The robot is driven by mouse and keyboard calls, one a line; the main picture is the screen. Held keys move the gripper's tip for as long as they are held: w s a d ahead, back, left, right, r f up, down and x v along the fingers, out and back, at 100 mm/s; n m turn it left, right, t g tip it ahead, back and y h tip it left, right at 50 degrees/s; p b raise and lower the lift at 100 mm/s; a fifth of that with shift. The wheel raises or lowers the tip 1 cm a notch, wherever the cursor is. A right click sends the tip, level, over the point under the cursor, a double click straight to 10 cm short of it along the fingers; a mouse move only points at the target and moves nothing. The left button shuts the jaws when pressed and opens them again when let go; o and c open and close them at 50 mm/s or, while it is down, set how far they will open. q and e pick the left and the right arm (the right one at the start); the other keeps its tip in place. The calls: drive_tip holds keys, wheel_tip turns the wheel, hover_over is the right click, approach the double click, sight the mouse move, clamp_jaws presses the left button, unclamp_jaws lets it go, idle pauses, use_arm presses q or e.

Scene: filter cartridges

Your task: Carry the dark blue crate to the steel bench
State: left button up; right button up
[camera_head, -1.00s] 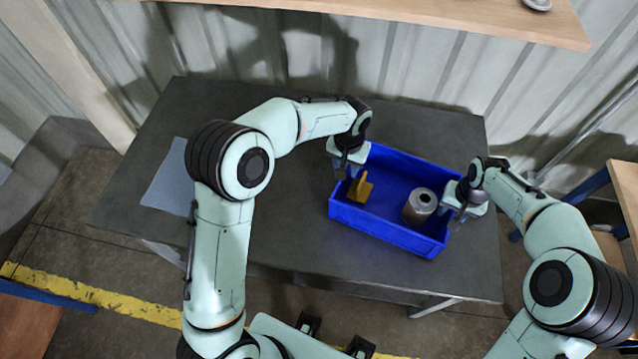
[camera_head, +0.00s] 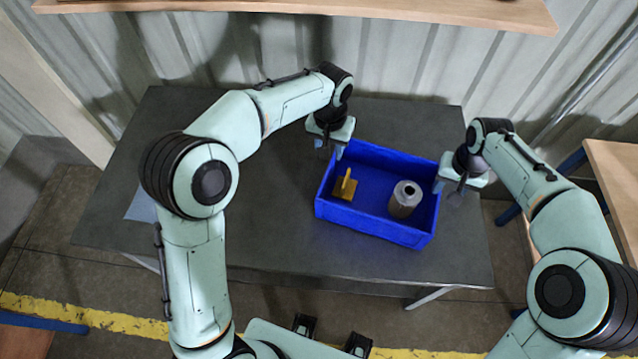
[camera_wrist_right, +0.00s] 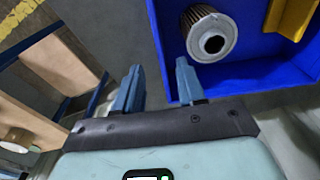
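The dark blue crate (camera_head: 378,228) rests on the dark grey bench (camera_head: 260,230), right of its middle. It holds a yellow bracket-like part (camera_head: 345,186) and a grey filter cartridge (camera_head: 404,200). My left gripper (camera_head: 329,147) is open at the crate's far left corner, apart from the wall. My right gripper (camera_head: 450,187) is open and empty just past the crate's right end. In the right wrist view its fingers (camera_wrist_right: 158,68) stand apart near the crate's wall (camera_wrist_right: 163,45); whether they touch it cannot be told.
A pale blue sheet (camera_head: 141,207) lies at the bench's left end. A wooden shelf (camera_head: 300,7) runs along the corrugated wall behind. Another wooden table (camera_head: 615,180) stands at the right. The bench's middle left is clear.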

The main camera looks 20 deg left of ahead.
drive_tip(key=shift+s+r, duration=0.1)
drive_tip(key=shift+r, duration=1.6)
